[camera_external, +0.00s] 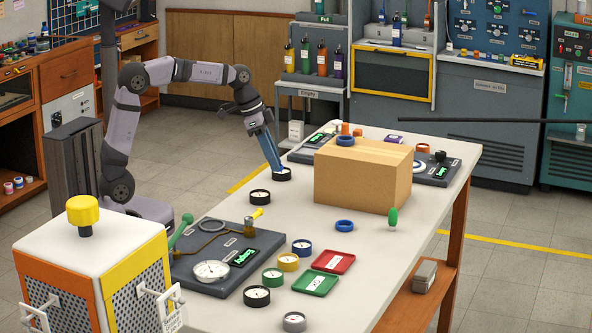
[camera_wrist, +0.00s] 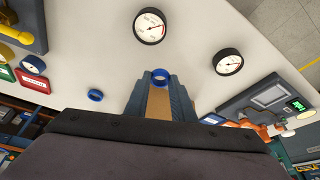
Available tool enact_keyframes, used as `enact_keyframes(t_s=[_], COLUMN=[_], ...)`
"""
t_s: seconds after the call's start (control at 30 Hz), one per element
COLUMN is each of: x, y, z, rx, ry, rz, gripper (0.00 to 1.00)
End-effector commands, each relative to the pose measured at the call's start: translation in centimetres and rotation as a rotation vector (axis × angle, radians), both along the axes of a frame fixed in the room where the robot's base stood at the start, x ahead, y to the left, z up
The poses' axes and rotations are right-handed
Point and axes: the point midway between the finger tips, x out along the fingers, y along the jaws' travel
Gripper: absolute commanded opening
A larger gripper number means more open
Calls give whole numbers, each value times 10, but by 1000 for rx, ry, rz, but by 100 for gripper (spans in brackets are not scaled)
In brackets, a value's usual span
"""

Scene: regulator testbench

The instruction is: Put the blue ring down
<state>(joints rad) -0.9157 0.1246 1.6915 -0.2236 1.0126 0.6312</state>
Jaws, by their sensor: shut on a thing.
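In the wrist view, a blue ring (camera_wrist: 160,76) shows between the tips of my gripper (camera_wrist: 160,82), which is shut on it. In the external view, my gripper (camera_external: 279,168) slants down near a black-rimmed gauge (camera_external: 282,174). I cannot make out the held ring there, nor its exact height above the white table (camera_external: 315,215). Another blue ring (camera_external: 344,226) lies on the table in front of the cardboard box (camera_external: 350,185); it also shows in the wrist view (camera_wrist: 95,95). A further blue ring (camera_external: 345,141) sits on the box's top.
Another black gauge (camera_external: 260,197) lies near my gripper. Several coloured gauges, a red tray (camera_external: 333,261) and a green tray (camera_external: 315,283) lie towards the front. A dark panel (camera_external: 225,260) with a dial is at the front left. The box stands to the right of my gripper.

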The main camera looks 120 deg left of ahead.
Motion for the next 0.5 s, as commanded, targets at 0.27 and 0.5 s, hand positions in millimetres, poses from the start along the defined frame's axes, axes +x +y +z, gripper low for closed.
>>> enact_keyframes(t_s=[0.27,0.5], x=[-17,-2], y=[-25,-19], z=[0,26], rx=[6,8], ry=[-7,-14], rz=[170,249], gripper=[2,2])
